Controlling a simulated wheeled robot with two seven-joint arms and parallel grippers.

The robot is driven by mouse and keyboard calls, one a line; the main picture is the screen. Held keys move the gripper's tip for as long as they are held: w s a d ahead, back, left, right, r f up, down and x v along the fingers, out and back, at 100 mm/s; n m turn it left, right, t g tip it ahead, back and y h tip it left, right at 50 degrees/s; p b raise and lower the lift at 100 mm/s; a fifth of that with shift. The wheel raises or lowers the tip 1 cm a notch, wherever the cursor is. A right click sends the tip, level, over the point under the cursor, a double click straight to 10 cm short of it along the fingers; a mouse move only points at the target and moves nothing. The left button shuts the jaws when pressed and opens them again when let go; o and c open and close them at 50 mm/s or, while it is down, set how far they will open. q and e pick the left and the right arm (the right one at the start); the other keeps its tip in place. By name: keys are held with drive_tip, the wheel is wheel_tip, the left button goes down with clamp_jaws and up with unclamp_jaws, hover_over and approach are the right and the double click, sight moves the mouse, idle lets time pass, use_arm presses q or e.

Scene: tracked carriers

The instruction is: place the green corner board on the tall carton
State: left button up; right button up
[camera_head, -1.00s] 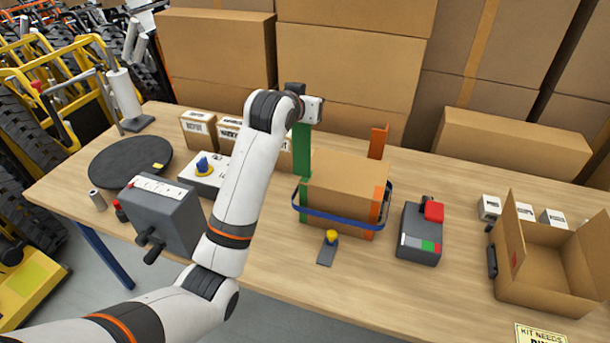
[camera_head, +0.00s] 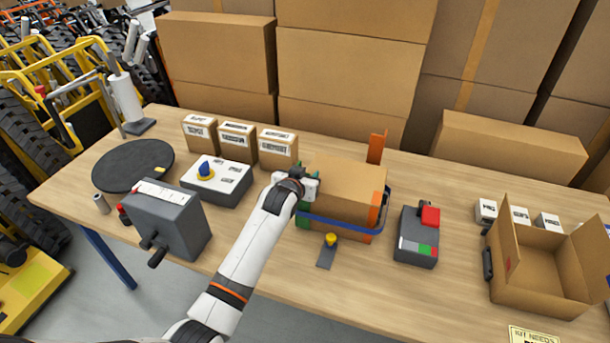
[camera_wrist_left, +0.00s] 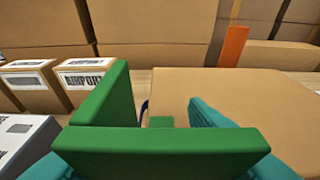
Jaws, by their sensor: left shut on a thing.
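The tall carton (camera_head: 345,182) stands mid-table with a blue strap (camera_head: 340,225) around its lower part; its top shows at right in the left wrist view (camera_wrist_left: 245,100). The green corner board (camera_wrist_left: 160,150) is an L-shaped piece, large in the left wrist view, between teal fingers. In the head view a strip of the green board (camera_head: 302,218) shows at the carton's front left corner, below my left gripper (camera_head: 305,188). My left gripper is shut on the board. Contact between board and carton is unclear. My right gripper is out of view.
Orange corner boards stand at the carton's far edge (camera_head: 377,147) and front right corner. A grey box with a red part (camera_head: 418,235) is to its right, a yellow-knobbed piece (camera_head: 330,248) in front. Small labelled boxes (camera_head: 238,142) and a white-topped device (camera_head: 216,180) lie left.

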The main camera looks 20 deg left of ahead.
use_arm(q)
drive_tip(key=shift+f, duration=0.25)
drive_tip(key=shift+f, duration=0.2)
drive_tip(key=o, duration=1.2)
drive_tip(key=shift+r, duration=0.1)
drive_tip(key=shift+r, duration=0.15)
drive_tip(key=shift+s, duration=0.4)
drive_tip(key=b+v, duration=0.1)
drive_tip(key=v, duration=1)
drive_tip(key=shift+r, duration=0.2)
